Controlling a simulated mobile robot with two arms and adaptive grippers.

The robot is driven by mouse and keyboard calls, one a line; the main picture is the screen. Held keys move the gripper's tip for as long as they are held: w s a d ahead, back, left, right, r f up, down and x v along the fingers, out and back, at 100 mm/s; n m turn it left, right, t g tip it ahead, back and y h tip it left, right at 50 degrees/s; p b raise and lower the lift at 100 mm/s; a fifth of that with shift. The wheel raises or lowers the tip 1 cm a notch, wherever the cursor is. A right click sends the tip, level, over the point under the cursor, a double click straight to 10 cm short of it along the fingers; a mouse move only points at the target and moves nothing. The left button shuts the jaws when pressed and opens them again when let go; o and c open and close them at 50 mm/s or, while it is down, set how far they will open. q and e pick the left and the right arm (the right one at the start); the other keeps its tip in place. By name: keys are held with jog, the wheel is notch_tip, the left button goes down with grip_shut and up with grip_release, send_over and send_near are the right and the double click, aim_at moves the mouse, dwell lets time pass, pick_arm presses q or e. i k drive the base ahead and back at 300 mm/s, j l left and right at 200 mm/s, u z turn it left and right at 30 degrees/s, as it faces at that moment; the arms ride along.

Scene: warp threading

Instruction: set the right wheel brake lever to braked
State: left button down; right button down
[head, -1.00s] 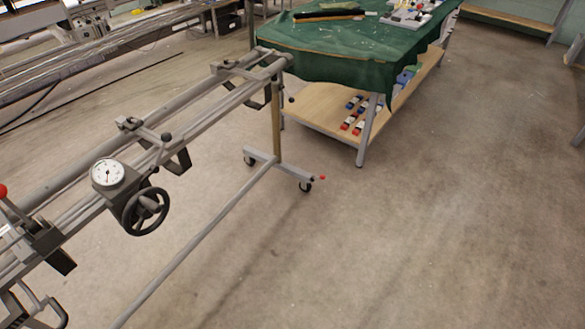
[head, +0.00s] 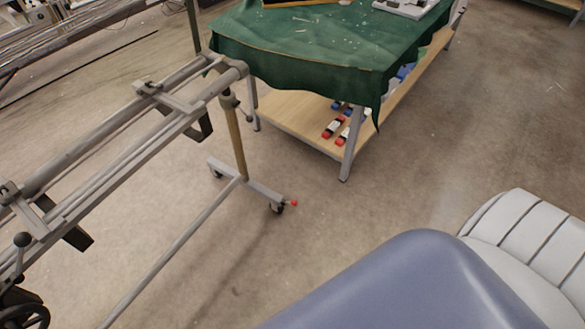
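The right wheel brake lever is a small lever with a red knob (head: 294,203) in the head view. It sticks out to the right beside the dark caster wheel (head: 277,209) at the front end of the grey frame's foot (head: 262,192). Whether it is set to braked I cannot tell at this size. Neither of my grippers is in view. A blue-grey and white part of my own arm fills the lower right, well apart from the lever.
The grey rail frame (head: 120,150) runs along the left, with a handwheel (head: 24,312) at the lower left. A table with a green cloth (head: 310,45) and a wooden lower shelf (head: 290,121) stands behind the lever. The floor (head: 330,215) right of the lever is clear.

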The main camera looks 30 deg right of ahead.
aim_at(294, 202)
jog(key=i+l, duration=0.15)
jog(key=l, duration=0.25)
jog(key=i+l, duration=0.15)
jog(key=l, duration=0.25)
jog(key=i+l, duration=0.2)
jog(key=l, duration=0.2)
